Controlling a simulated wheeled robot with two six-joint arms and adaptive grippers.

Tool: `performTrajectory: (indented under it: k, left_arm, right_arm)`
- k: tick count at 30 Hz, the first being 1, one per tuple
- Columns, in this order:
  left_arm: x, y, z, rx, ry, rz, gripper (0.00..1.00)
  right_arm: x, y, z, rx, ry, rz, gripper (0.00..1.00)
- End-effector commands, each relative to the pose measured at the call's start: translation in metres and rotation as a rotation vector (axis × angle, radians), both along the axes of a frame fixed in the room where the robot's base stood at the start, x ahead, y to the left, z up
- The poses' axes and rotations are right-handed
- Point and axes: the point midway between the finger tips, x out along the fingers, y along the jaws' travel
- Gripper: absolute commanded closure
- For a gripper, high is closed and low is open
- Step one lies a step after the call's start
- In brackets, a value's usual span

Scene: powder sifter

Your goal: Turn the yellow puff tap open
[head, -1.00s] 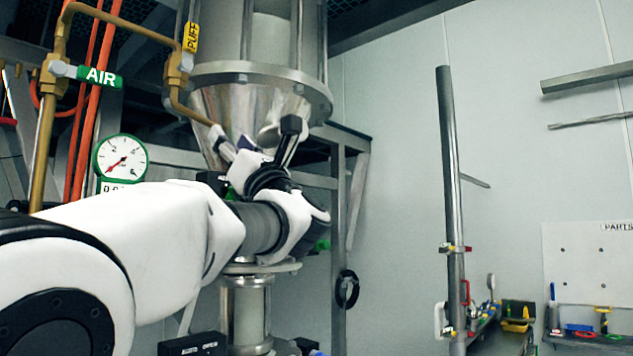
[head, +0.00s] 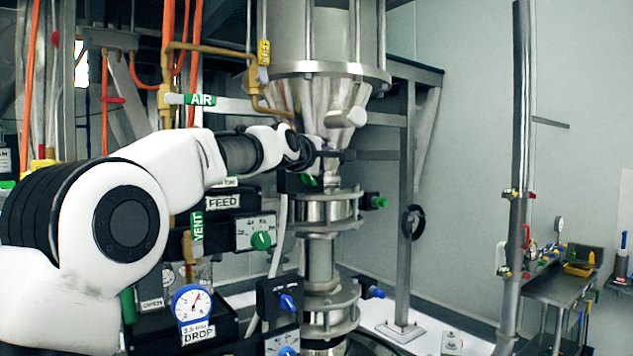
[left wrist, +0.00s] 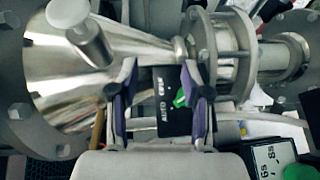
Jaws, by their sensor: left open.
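The yellow puff tap (head: 263,52) is a small upright lever on the brass pipe at the upper left of the steel hopper in the head view. Its valve body (head: 253,80) sits just below. My left gripper (head: 332,154) is open and empty at the lower cone of the hopper, to the right of and below the tap, well apart from it. In the left wrist view its open fingers (left wrist: 157,100) stand in front of a black box (left wrist: 176,108) with a green switch. The tap is not recognisable there. My right gripper is not in view.
The green AIR tap (head: 201,99) is left of the puff tap on the same pipework. The steel hopper (head: 318,95) stands close to the gripper. Below are the FEED panel (head: 223,203) and the blue DROP gauge (head: 192,303). Open space lies right of the hopper.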

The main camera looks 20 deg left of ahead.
Motion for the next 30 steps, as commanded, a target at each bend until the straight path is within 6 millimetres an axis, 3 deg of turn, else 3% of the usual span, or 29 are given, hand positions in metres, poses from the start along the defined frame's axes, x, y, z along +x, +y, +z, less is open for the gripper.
performTrajectory:
  k: [4,9,26,28,30]
  left_arm:
    - [-0.007,-0.005,-0.03,0.139,0.159,-0.06,0.52]
    - [-0.015,-0.008,-0.052,0.232,0.271,-0.108,0.52]
    - [-0.016,-0.01,-0.061,0.268,0.299,-0.129,0.52]
    - [-0.011,-0.011,-0.077,0.282,0.317,-0.134,0.52]
    - [-0.003,-0.012,-0.112,0.308,0.354,-0.142,0.52]
  right_arm:
    - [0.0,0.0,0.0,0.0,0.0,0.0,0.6]
    - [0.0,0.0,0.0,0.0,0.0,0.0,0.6]
    - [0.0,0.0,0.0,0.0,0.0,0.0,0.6]
    - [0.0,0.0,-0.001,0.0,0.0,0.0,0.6]
    - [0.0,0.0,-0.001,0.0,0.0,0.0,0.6]
